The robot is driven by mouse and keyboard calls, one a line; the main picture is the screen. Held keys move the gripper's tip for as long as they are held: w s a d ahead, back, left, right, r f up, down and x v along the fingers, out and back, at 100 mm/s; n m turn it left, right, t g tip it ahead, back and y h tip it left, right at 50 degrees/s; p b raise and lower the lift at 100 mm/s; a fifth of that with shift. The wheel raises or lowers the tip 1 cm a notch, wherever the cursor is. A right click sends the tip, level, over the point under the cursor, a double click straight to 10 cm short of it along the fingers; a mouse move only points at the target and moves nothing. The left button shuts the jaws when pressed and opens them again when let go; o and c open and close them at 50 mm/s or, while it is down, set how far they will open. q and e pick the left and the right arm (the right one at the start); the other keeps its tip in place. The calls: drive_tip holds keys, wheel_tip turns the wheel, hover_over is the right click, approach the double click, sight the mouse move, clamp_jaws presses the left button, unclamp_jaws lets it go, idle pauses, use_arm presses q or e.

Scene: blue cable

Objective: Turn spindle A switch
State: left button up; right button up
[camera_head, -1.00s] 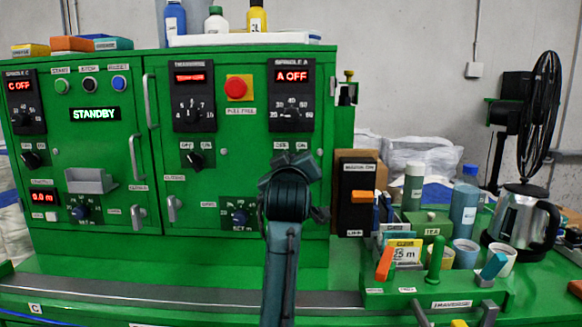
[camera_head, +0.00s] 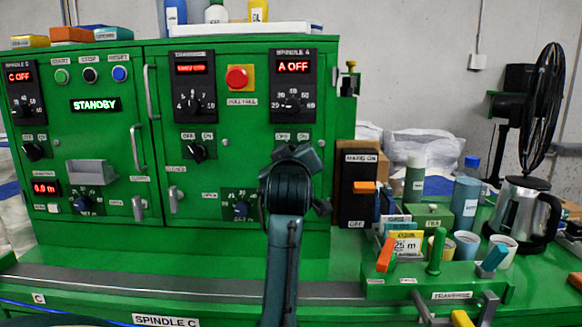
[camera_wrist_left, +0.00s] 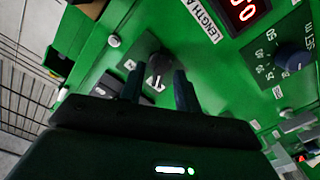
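The spindle A display (camera_head: 293,66) reads "A OFF" on the right side of the green cabinet. Below it, the OFF/ON label (camera_head: 291,136) shows, but my left arm (camera_head: 287,200) hides the switch there in the head view. In the left wrist view, the dark round switch (camera_wrist_left: 160,71), with a white mark, sits on a grey plate. My left gripper (camera_wrist_left: 158,82) has its two fingers apart, one on each side of the switch; I cannot tell whether they touch it. My right gripper is not in view.
Another switch (camera_head: 197,151), a red stop button (camera_head: 237,78) and cabinet handles (camera_head: 173,201) are left of my arm. A black main switch box (camera_head: 358,188) stands to its right. Bottles, cups and a kettle (camera_head: 522,213) crowd the right bench. A fan (camera_head: 541,108) stands behind.

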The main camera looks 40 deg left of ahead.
use_arm(q)
drive_tip(key=b+v, duration=0.1)
drive_tip(key=v, duration=1.1)
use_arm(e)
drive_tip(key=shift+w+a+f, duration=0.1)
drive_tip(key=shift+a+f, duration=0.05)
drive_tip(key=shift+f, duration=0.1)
use_arm(q)
drive_tip(key=shift+d+f, duration=0.1)
drive_tip(key=shift+d, duration=0.05)
